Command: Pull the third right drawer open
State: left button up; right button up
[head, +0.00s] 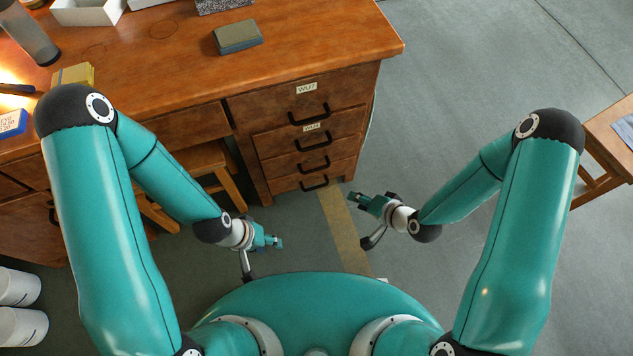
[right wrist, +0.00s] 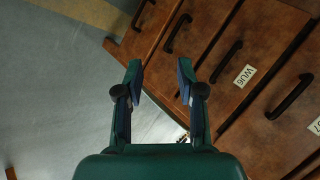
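The third right drawer (head: 290,169) is the third from the top in the wooden desk's right stack and looks shut. Its dark bar handle (head: 314,165) also shows in the right wrist view (right wrist: 177,34), beyond the fingertips and slightly right of the gap between them. My right gripper (head: 354,199) is open and empty, in front of and to the right of the stack, apart from the handles; its two fingers also show in the right wrist view (right wrist: 160,75). My left gripper (head: 276,242) is in front of the desk, away from the drawers; its finger opening is unclear.
The second drawer handle (head: 312,144) and bottom drawer handle (head: 315,183) are close above and below. A grey-green block (head: 237,37) lies on the desktop (head: 330,40). A wooden stool (head: 205,165) stands left of the stack.

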aim_at(317, 169)
jog(key=w+f+m+t+y+b, duration=0.4)
jog(key=w+f+t+b, duration=0.1)
jog(key=f+b, duration=0.7)
jog(key=shift+m, duration=0.3)
jog(key=shift+a+r+b+x, duration=0.2)
jog(key=shift+b+x, duration=0.8)
jog(key=shift+x, duration=1.85)
jog(key=shift+a+r+b+x, duration=0.1)
jog(key=shift+r+b+x, duration=0.2)
jog(key=shift+b+x, duration=1.6)
jog(key=shift+a+r+b+x, duration=0.1)
jog(key=shift+r+x, duration=0.15)
jog(key=shift+x, duration=3.5)
jog(key=shift+s, duration=0.15)
grip_shut()
